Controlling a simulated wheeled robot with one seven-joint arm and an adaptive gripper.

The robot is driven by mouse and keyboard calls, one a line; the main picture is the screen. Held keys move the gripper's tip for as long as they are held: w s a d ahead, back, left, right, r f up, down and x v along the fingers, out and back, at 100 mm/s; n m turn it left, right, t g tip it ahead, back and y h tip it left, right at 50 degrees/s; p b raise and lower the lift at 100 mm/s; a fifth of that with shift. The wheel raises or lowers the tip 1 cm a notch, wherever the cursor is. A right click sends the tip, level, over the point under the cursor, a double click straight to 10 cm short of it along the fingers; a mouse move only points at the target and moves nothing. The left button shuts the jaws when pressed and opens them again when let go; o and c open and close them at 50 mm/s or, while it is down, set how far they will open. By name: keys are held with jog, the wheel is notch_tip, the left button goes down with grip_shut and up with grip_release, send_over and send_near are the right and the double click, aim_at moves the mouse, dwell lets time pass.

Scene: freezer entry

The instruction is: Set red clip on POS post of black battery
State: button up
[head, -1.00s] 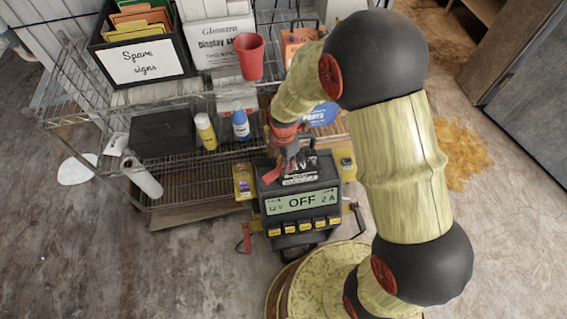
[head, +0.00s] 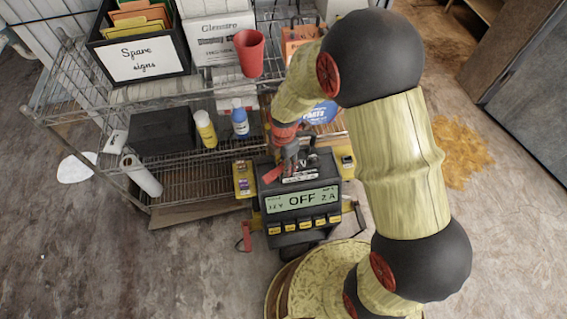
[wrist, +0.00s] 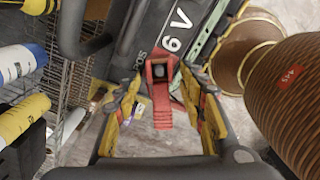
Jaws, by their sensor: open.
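The black battery (wrist: 150,40) shows in the wrist view with a white "6 V" and a partly seen "POS" marking. The red clip (wrist: 162,72) stands beside that marking, at the POS end; the post itself is hidden. My gripper (wrist: 162,100) is open, with one finger on each side of the clip and gaps between. In the head view my gripper (head: 290,158) is at the battery top, behind the charger display, and the red clip (head: 272,174) shows at its left. I cannot tell how firmly the clip sits on the post.
A wire rack (head: 180,185) stands behind and left, holding a black box (head: 162,132), a yellow bottle (head: 206,130), a blue bottle (head: 240,122) and a red cup (head: 249,55). Another red piece (head: 245,238) hangs left of the charger.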

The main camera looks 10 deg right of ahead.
aim_at(283, 166)
jog(key=shift+o, duration=0.2)
notch_tip(283, 166, up, 12)
dwell(0.6)
dwell(0.5)
jog(key=s+d+r+m+t, duration=0.2)
jog(key=s+d+r+m, duration=0.3)
jog(key=s+r+m, duration=0.4)
jog(key=s+d+r+m+t, duration=0.3)
jog(key=s+r+m, duration=0.6)
jog(key=r+m, duration=0.4)
jog(key=shift+d+r+m+t, duration=0.3)
jog(key=shift+d+m, duration=0.55)
jog(key=shift+m, duration=0.05)
